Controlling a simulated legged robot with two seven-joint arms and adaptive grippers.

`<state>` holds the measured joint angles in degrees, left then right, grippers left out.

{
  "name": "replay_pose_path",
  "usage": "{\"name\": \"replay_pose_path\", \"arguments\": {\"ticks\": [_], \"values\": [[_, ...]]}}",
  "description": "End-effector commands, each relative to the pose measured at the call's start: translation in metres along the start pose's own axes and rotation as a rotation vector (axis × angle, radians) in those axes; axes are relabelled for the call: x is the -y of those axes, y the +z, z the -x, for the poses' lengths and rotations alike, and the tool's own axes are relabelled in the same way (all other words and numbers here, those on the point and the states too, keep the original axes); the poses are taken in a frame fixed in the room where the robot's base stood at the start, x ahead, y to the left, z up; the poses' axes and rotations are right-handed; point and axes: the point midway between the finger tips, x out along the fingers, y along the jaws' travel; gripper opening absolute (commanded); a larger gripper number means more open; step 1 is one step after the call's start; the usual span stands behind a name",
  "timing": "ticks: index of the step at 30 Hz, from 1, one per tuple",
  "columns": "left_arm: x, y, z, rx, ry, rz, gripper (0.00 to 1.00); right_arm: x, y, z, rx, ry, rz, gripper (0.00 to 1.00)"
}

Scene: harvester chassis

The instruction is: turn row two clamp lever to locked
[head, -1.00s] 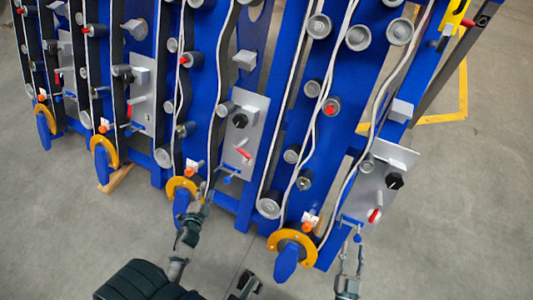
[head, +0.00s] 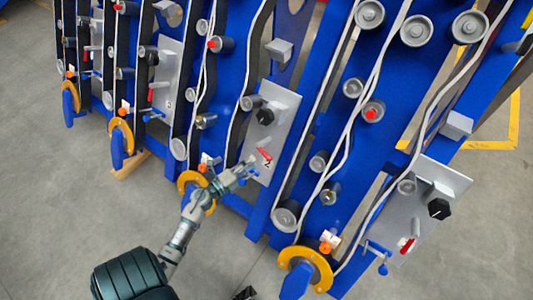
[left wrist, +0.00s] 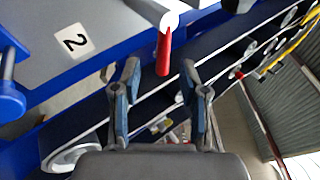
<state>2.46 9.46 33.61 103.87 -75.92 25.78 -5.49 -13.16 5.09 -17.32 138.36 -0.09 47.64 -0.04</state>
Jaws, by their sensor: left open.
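The row two panel (head: 284,107) is a grey plate with a "2" label, a black knob and a red lever (head: 264,154). In the left wrist view the red lever (left wrist: 164,50) hangs down from a grey round pivot, with the "2" label (left wrist: 75,43) to its left. My left gripper (head: 248,167) is open just beside the lower end of this panel, close to the lever. In the left wrist view the open fingers (left wrist: 158,80) stand either side of the lever's line, and its red tip is near their tips. Contact cannot be told.
A blue T-handle (left wrist: 10,95) stands left in the left wrist view. An orange ring (head: 192,190) is close behind my left wrist. Another panel (head: 425,212) with a red lever stands to the right. Blue frames, rollers and white hoses crowd around. Open floor (head: 60,220) lies left.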

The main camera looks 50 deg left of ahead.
Motion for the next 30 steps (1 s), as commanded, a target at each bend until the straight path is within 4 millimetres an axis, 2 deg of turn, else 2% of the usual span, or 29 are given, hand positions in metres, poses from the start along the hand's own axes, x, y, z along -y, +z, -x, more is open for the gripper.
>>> {"name": "replay_pose_path", "arguments": {"ticks": [3, 9, 15, 22, 23, 27, 28, 30], "values": [[0.0, -0.001, -0.028, -0.001, -0.002, -0.002, 0.43, -0.002, 0.005, 0.001, 0.0, 0.0, 0.001, 0.4], [0.0, -0.002, -0.059, 0.0, -0.001, -0.001, 0.43, -0.002, 0.011, 0.003, 0.009, -0.001, 0.001, 0.4], [0.0, 0.0, -0.071, 0.001, -0.001, 0.002, 0.43, -0.003, 0.011, 0.001, 0.002, -0.003, 0.002, 0.4], [0.0, 0.0, -0.072, 0.001, -0.001, 0.002, 0.43, -0.003, 0.01, -0.002, -0.009, -0.005, 0.003, 0.4], [0.0, 0.0, -0.072, 0.001, -0.001, 0.002, 0.41, -0.003, 0.01, -0.002, -0.009, -0.005, 0.003, 0.4], [0.001, -0.001, -0.071, 0.001, -0.001, 0.001, 0.06, -0.003, 0.01, -0.002, -0.008, -0.001, 0.003, 0.4], [0.001, -0.001, -0.071, 0.001, 0.0, 0.001, 0.0, -0.003, 0.01, -0.002, -0.008, -0.001, 0.003, 0.4], [0.0, -0.001, -0.071, 0.0, 0.0, 0.001, 0.0, -0.003, 0.011, -0.001, -0.006, 0.0, 0.003, 0.4]]}}
